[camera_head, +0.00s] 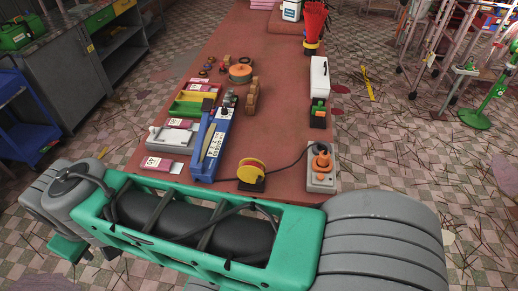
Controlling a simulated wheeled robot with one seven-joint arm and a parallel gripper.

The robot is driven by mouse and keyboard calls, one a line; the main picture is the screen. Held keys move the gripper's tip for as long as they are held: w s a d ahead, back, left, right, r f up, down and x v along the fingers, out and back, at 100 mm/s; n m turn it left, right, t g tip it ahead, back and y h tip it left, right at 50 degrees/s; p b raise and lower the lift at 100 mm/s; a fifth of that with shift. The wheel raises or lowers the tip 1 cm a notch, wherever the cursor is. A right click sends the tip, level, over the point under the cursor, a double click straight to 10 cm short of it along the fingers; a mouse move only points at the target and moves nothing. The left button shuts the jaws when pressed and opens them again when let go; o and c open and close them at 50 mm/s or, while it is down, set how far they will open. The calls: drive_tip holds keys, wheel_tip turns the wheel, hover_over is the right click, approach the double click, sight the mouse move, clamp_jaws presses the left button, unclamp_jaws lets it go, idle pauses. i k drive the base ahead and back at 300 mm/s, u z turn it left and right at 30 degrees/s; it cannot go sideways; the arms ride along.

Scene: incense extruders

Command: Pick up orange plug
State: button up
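An orange plug-like piece (322,160) sits upright on top of a light grey box (320,182) at the near right corner of the red-brown table. A dark cable runs from near this box to a yellow reel on a dark base (251,172) to its left. My large green and grey arm crosses the bottom of the picture, in front of the table's near edge. My gripper's fingers are not visible, so its distance from the orange piece cannot be told.
The table (280,75) also holds a blue machine (211,143), trays (189,104), small round pieces (240,73), a white and dark box (319,78) and a red bundle (314,20). Grey cabinets (72,75) stand left, metal racks right. Sticks litter the tiled floor.

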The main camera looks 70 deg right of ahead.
sight(323, 161)
drive_tip(key=u, duration=1.1)
drive_tip(key=k, duration=1.5)
drive_tip(key=z, duration=0.45)
